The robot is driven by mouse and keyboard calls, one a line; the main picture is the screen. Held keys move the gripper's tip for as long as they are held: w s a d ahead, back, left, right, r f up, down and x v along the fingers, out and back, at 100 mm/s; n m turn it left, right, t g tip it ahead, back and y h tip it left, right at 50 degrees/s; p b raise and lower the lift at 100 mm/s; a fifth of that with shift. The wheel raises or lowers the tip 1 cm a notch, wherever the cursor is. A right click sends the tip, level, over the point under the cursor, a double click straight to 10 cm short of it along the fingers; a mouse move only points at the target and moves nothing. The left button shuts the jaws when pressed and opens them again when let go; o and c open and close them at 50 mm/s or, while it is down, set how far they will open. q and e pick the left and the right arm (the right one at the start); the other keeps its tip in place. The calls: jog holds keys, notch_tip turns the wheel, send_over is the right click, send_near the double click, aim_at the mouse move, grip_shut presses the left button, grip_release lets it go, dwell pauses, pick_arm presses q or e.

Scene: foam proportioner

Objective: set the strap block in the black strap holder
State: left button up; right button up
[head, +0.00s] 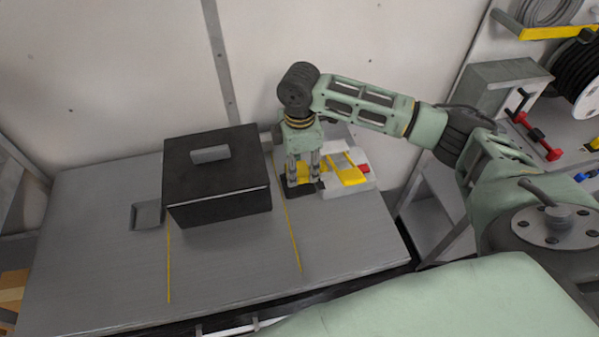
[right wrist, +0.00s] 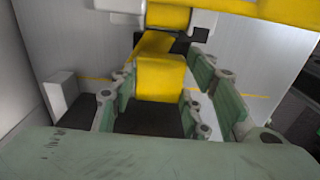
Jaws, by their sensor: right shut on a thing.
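My right gripper (head: 303,182) points down near the back right of the table, beside a white fixture (head: 352,182) with yellow parts. Its fingers are shut on a yellow block (right wrist: 160,78), seemingly the strap block, in the right wrist view. A dark piece (right wrist: 150,119) shows below the yellow in that view. In the head view a flat black piece (head: 291,191), perhaps the strap holder, lies at the fingertips. The fingers hide much of it, and I cannot tell whether the block touches it. My left gripper is not in view.
A large black box (head: 218,190) with a grey handle (head: 210,154) stands close left of the right gripper. A small grey tray (head: 147,215) lies left of it. Yellow lines mark the grey table (head: 232,265), whose front is clear. A wall stands behind.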

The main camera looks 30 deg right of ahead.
aim_at(299, 169)
notch_tip(299, 169, down, 4)
jog(key=shift+r, duration=0.2)
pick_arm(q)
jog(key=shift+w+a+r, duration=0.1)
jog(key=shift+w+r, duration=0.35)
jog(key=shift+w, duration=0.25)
pick_arm(e)
jog(key=shift+f, duration=0.1)
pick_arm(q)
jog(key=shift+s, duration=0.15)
pick_arm(e)
jog(key=shift+f+p, duration=0.3)
jog(key=o, duration=1.2)
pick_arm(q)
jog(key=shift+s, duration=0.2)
pick_arm(e)
jog(key=shift+r, duration=0.1)
notch_tip(299, 169, up, 12)
jog(key=b, duration=0.2)
jog(key=shift+r+b, duration=0.25)
jog(key=shift+b, duration=0.05)
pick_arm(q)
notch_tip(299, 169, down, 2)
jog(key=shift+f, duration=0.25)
